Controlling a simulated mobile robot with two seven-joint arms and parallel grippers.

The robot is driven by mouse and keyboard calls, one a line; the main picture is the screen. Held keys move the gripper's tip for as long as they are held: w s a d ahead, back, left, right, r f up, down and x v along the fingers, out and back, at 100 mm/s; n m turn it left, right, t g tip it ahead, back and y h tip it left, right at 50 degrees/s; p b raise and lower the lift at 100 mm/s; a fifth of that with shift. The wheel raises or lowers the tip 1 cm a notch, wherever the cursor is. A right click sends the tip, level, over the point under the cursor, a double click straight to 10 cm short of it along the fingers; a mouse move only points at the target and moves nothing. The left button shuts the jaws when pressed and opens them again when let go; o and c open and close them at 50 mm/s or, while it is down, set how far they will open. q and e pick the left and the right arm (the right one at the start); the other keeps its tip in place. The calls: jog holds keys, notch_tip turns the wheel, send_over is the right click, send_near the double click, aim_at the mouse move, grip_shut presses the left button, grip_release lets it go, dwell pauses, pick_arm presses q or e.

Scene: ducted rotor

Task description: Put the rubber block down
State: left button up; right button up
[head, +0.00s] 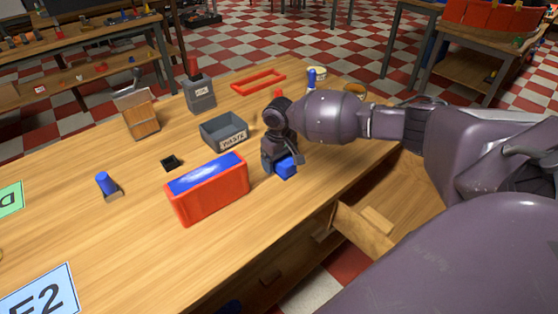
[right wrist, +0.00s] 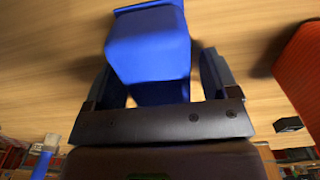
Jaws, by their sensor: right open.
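The rubber block, which I take to be the blue block (head: 287,167), is at the right part of the wooden table, just right of the red box. My right gripper (head: 277,160) is low over the table at the block. In the right wrist view the blue block (right wrist: 148,48) shows between and beyond the two fingers of the right gripper (right wrist: 160,82). The fingers stand open on either side of it. The block appears to be at the tabletop, but its underside is hidden. My left gripper is out of view.
The red box (head: 208,195) with a blue top stands close left of the block. A grey bin (head: 224,133) is behind it. A small black piece (head: 171,163) and a blue cylinder (head: 105,183) lie left. An open drawer (head: 365,230) juts from the front edge.

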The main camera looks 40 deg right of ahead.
notch_tip(320, 180, up, 10)
jog(key=shift+r+p, duration=0.2)
jog(key=shift+p, duration=0.85)
jog(key=shift+r, duration=0.8)
jog(key=shift+f, duration=0.1)
